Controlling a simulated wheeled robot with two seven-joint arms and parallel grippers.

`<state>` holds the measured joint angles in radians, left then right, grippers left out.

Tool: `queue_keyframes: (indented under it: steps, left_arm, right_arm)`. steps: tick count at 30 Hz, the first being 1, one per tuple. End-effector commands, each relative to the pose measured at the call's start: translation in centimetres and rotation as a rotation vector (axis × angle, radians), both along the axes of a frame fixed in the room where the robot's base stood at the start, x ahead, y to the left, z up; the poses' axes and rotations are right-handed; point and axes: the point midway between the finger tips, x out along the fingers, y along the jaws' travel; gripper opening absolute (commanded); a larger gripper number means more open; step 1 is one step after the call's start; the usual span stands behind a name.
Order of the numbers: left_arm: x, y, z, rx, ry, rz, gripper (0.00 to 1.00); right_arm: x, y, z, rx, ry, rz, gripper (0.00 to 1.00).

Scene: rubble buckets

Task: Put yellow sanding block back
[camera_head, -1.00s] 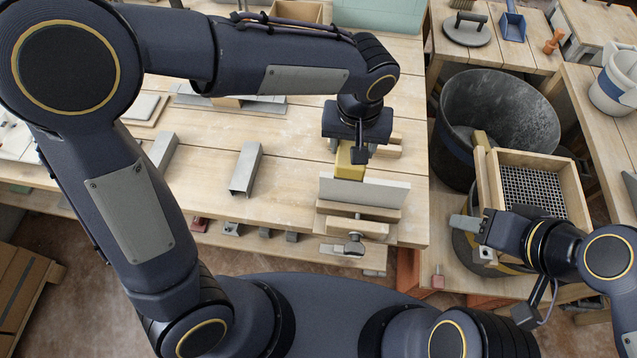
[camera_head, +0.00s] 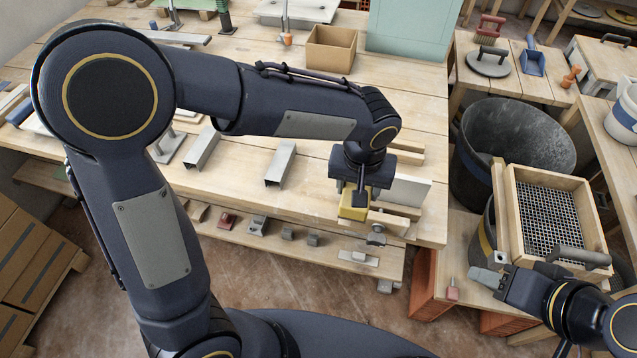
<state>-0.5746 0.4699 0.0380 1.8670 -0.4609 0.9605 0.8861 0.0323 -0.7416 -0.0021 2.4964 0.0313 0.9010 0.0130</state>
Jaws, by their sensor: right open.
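The yellow sanding block (camera_head: 352,208) is beneath my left gripper (camera_head: 356,192), at the workbench's front edge beside the clamped board. My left gripper points down with its fingers at the block and appears shut on it; the fingertips are partly hidden by the wrist. My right gripper (camera_head: 487,279) is open and empty, at the lower right near the front of the sieve and bucket.
A black bucket (camera_head: 510,150) and a wooden-framed sieve (camera_head: 515,210) stand right. An open cardboard box (camera_head: 331,49) sits farther back.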

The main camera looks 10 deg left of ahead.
Motion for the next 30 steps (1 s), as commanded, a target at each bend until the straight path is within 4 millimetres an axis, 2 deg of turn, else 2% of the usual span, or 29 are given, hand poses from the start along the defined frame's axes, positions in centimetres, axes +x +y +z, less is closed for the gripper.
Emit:
queue_keyframes:
  steps: [8, 21, 28, 30]
  left_arm:
    - [1.3, 4.9, -3.4, 0.001, 0.004, 0.005, 0.25]
    - [3.9, 13.9, -9.9, 0.001, 0.003, 0.004, 0.25]
    - [5.0, 17.4, -12.4, 0.001, 0.002, 0.003, 0.25]
    - [5.0, 17.4, -12.4, -0.003, 0.000, -0.001, 0.25]
  right_arm:
    - [0.0, 0.0, 0.0, 0.000, -0.001, 0.000, 0.45]
    - [0.0, 0.0, 0.0, 0.000, -0.001, 0.000, 0.45]
    - [0.0, 0.0, 0.0, 0.000, -0.001, 0.000, 0.45]
    - [0.0, 0.0, 0.0, 0.000, -0.001, 0.000, 0.45]
